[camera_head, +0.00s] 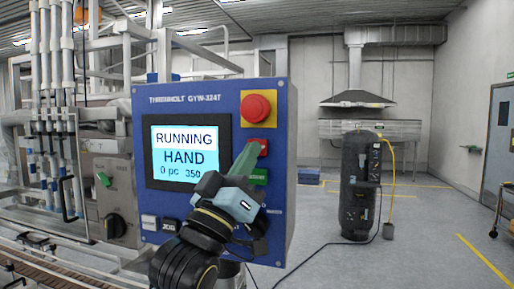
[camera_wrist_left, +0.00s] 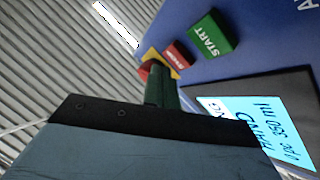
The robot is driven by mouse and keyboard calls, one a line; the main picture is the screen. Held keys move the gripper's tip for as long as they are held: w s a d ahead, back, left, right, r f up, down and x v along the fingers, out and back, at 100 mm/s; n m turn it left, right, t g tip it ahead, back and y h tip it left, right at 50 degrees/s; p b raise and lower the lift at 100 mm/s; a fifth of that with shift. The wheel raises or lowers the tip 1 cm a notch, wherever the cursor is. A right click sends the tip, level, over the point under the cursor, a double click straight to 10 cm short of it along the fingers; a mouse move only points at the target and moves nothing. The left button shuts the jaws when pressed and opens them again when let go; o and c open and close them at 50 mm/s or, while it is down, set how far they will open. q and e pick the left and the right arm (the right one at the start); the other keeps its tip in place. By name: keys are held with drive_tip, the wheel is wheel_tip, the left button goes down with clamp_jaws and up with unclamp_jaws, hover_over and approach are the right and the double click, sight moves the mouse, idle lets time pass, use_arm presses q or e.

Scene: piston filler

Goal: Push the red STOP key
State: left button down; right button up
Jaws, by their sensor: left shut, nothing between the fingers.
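The red STOP key (camera_head: 263,147) is on the blue control panel (camera_head: 215,95), between the red mushroom button on its yellow plate (camera_head: 257,107) and the green START key (camera_head: 257,177). In the left wrist view the STOP key (camera_wrist_left: 178,53) sits beside the START key (camera_wrist_left: 208,36). My left gripper (camera_head: 250,149) is shut and empty, its green fingers pointing at the panel just left of the STOP key and partly covering the key area. In the wrist view the fingertips (camera_wrist_left: 156,70) overlap the mushroom button's area. I cannot tell whether they touch anything. My right gripper is not in view.
The panel screen (camera_head: 180,153) reads RUNNING, HAND, 0 pc, 350. More keys (camera_head: 158,223) sit below it. Pipes and a conveyor (camera_head: 60,262) stand at the left. A dark cylindrical tank (camera_head: 356,190) stands behind at the right; the floor there is mostly clear.

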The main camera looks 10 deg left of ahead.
use_arm(q)
drive_tip(key=shift+w, duration=0.1)
idle(0.5)
drive_tip(key=shift+w, duration=0.35)
drive_tip(key=shift+w, duration=0.4)
idle(0.6)
drive_tip(key=shift+s+p, duration=0.15)
drive_tip(key=shift+p, duration=0.15)
drive_tip(key=shift+s, duration=0.65)
drive_tip(key=s+p, duration=0.1)
drive_tip(key=s, duration=0.4)
